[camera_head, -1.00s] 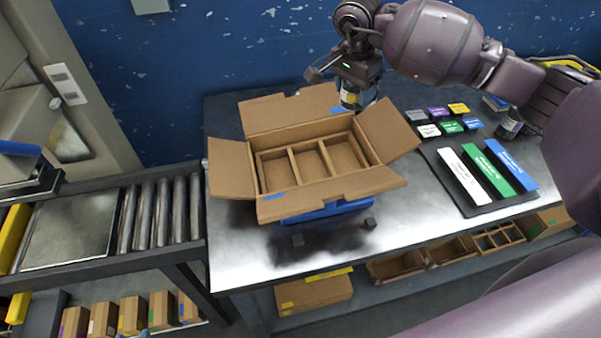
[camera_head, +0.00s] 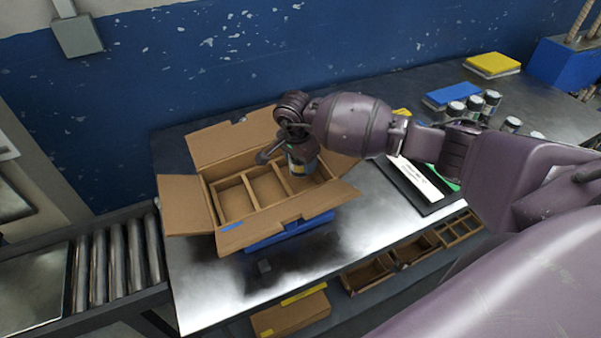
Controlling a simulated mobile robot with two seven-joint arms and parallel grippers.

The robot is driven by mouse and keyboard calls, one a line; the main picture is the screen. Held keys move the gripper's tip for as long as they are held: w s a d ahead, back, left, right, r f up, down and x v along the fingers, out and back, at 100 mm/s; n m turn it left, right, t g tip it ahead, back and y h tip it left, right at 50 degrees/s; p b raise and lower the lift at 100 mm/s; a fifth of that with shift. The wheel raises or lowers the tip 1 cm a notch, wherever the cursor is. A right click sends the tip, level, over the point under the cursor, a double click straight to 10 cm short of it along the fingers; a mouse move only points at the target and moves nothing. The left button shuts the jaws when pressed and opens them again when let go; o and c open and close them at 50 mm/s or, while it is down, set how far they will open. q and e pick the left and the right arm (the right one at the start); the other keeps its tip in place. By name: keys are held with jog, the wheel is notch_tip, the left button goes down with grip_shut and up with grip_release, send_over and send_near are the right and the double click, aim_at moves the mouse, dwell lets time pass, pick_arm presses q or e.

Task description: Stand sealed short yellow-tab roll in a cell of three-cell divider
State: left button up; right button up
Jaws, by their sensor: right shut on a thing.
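The open cardboard box (camera_head: 188,205) stands on the table with its flaps spread. Inside it is a three-cell divider (camera_head: 246,189) with a left, middle and right cell; the left and middle cells look empty. My right gripper (camera_head: 297,158) is shut on a short roll (camera_head: 303,168), dark and pale with a bit of yellow. It holds the roll over the right cell, near the back. Whether the roll's lower end touches the cell floor cannot be told. My left gripper is out of view.
The box sits on a blue support (camera_head: 290,231). Several dark rolls (camera_head: 474,105) stand at the back right by a blue pad (camera_head: 452,94) and a yellow pad (camera_head: 493,64). A roller conveyor (camera_head: 115,262) adjoins the table at left. A divider tray (camera_head: 458,229) lies below.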

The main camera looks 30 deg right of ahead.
aim_at(300, 170)
jog(key=shift+f, duration=2.35)
jog(key=shift+f, duration=0.15)
jog(key=o, duration=1.1)
jog(key=shift+r, duration=0.7)
jog(key=r, duration=0.3)
jog(key=a+r, duration=0.1)
jog(key=r, duration=0.5)
jog(key=shift+s+a+r, duration=0.25)
jog(key=shift+a+r, duration=0.05)
jog(key=shift+r, duration=0.05)
jog(key=shift+a+r, duration=0.1)
jog(key=shift+r, duration=0.45)
